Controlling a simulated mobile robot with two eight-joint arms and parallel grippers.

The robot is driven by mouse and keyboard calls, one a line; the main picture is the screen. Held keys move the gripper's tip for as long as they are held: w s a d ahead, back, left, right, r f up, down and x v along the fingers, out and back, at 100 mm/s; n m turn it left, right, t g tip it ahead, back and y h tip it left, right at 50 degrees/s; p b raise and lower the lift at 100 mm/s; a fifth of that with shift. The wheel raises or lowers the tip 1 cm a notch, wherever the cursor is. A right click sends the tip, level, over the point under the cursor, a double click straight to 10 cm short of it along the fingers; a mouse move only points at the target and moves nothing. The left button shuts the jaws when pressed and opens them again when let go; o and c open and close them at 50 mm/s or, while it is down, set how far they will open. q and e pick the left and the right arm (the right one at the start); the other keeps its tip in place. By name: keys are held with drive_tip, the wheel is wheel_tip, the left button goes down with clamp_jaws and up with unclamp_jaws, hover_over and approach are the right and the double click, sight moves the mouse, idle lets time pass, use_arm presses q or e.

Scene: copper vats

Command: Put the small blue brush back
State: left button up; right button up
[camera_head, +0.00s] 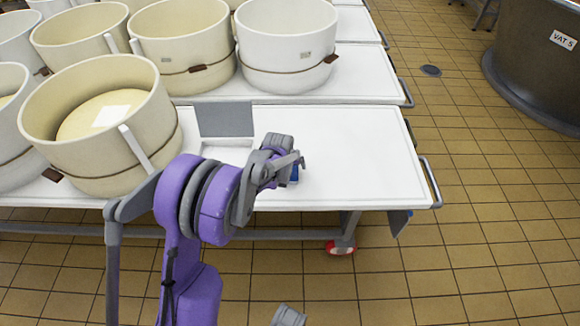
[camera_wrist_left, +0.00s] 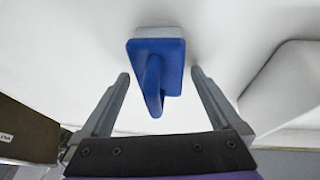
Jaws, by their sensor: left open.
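The small blue brush (camera_wrist_left: 172,52) lies on the white table top, with a pale strip of bristles or edge at its far side and its blue handle raised toward the camera. In the head view only a little of the blue brush (camera_head: 294,174) shows below my left gripper (camera_head: 298,161); the wrist hides the rest. In the left wrist view my left gripper (camera_wrist_left: 160,76) is open, one finger on each side of the brush, with visible gaps.
A white shallow tray (camera_head: 228,146) with an upright grey panel (camera_head: 225,119) stands left of the brush. Large cream tubs (camera_head: 150,115) crowd the table's left. The table's right part is clear up to its metal handle (camera_head: 430,182). A dark vat (camera_head: 535,75) stands at far right.

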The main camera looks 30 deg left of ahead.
use_arm(q)
drive_tip(key=shift+r, duration=0.1)
drive_tip(key=shift+s+r, duration=0.1)
drive_tip(key=shift+r, duration=0.25)
drive_tip(key=p+v, duration=0.3)
drive_tip(key=v, duration=0.8)
drive_tip(key=s+d+r+m, duration=0.2)
drive_tip(key=s+d+r, duration=0.15)
drive_tip(key=s, duration=0.25)
drive_tip(key=s+d+r+m, duration=0.1)
drive_tip(key=s+d+r, duration=0.1)
drive_tip(key=s+d, duration=0.35)
drive_tip(key=s+d+m, duration=0.1)
drive_tip(key=s+d, duration=0.2)
drive_tip(key=s, duration=0.4)
drive_tip(key=s+d+f+m+h, duration=0.1)
drive_tip(key=s+d+m, duration=0.1)
drive_tip(key=s, duration=0.6)
drive_tip(key=shift+s+d+f+m, duration=0.25)
drive_tip(key=shift+d+f+m, duration=0.05)
drive_tip(key=shift+d+f, duration=0.1)
drive_tip(key=shift+r, duration=0.1)
